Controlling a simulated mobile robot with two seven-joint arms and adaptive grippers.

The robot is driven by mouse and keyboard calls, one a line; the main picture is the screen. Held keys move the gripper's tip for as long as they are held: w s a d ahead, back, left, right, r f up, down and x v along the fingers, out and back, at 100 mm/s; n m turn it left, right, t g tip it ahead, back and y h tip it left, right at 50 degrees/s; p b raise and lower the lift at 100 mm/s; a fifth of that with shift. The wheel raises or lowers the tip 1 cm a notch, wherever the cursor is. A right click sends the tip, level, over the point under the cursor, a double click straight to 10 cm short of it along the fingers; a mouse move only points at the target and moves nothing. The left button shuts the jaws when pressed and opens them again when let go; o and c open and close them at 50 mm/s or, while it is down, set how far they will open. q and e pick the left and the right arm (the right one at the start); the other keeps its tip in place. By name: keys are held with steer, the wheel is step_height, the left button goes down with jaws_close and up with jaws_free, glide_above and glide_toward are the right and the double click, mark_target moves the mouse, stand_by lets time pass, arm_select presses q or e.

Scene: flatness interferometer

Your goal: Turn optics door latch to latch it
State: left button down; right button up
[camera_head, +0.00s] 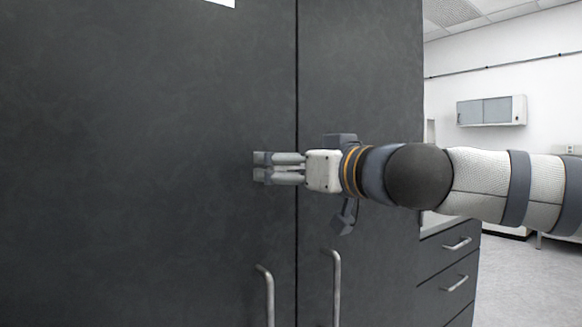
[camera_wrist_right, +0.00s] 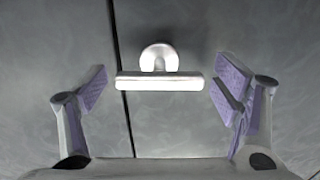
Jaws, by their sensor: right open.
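The optics door latch (camera_wrist_right: 160,82) shows in the right wrist view as a bright silver bar on a rounded mount. The bar lies across the picture, roughly square to the door seam, and its left end reaches the seam. My right gripper (camera_head: 262,167) comes in from the right in the head view, in front of the dark doors. In the wrist view its two fingers (camera_wrist_right: 162,90) are spread open, one on each side of the bar, with a gap at both ends. I cannot make out the latch in the head view. My left gripper is not in view.
The dark cabinet has a left door (camera_head: 150,170) and a right door (camera_head: 365,70) meeting at a vertical seam. Two bar handles, left (camera_head: 268,293) and right (camera_head: 336,290), stand out below my gripper. Drawers (camera_head: 448,275) and open floor (camera_head: 520,285) lie to the right.

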steer(key=shift+w+a, duration=0.1)
steer(key=c, duration=1.1)
steer(key=shift+c, duration=0.2)
